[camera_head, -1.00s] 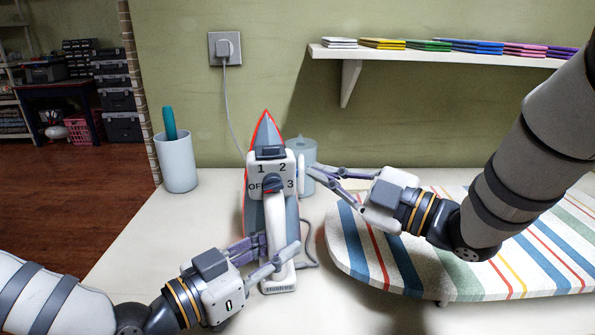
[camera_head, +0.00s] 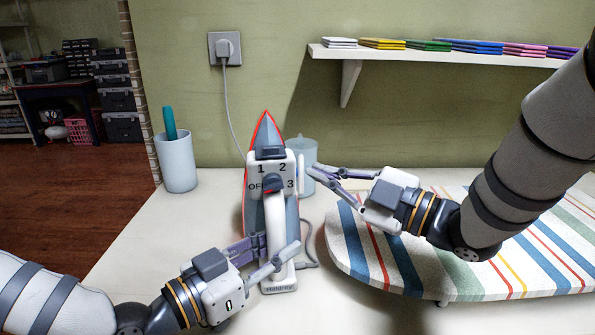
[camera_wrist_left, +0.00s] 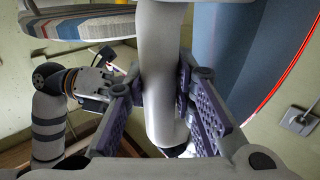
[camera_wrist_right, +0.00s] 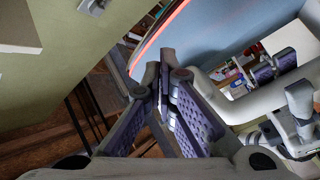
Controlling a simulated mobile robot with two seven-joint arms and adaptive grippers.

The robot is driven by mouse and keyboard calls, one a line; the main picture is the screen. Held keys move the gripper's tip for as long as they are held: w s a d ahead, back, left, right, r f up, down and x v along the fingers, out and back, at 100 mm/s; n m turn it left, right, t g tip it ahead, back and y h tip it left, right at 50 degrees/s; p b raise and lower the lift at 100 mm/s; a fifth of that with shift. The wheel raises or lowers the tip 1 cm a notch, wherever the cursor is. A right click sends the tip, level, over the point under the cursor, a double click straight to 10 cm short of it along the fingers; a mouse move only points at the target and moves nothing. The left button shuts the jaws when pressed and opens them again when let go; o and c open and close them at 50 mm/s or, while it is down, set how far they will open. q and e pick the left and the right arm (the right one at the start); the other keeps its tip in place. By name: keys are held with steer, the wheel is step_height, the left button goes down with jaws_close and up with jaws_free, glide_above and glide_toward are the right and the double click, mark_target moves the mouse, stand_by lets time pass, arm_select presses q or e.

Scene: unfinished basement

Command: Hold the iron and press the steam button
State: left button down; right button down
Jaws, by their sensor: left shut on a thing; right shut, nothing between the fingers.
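The iron (camera_head: 272,165) stands upright on the table, its dial panel marked OFF, 1, 2 and 3 facing me. A dark grey block (camera_head: 270,153) sits on top of the panel; I cannot tell whether it is the steam button. My left gripper (camera_head: 272,250) is shut on the iron's white handle (camera_wrist_left: 160,45), with a finger on either side of it. My right gripper (camera_head: 312,170) is shut and empty, its fingertips just right of the panel. In the right wrist view, its fingertips (camera_wrist_right: 162,70) show before the iron's blue body with a red edge (camera_wrist_right: 205,45).
A striped ironing board (camera_head: 460,240) lies at the right under my right arm. A light blue cup (camera_head: 176,163) stands at the left. A grey-blue jug (camera_head: 304,150) stands behind the iron. A cord runs down from the wall outlet (camera_head: 225,48). A shelf (camera_head: 440,55) holds folded cloths.

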steer(key=shift+a, duration=0.1)
steer(key=shift+a, duration=0.3)
steer(key=shift+s+a, duration=0.1)
steer(key=shift+a, duration=0.3)
stand_by(0.9)
steer(key=shift+d, duration=0.8)
arm_select(q)
steer(key=c, duration=1.3)
jaws_free()
arm_select(e)
steer(key=d, duration=0.2)
steer(key=w+d, duration=0.1)
steer(key=d, duration=0.2)
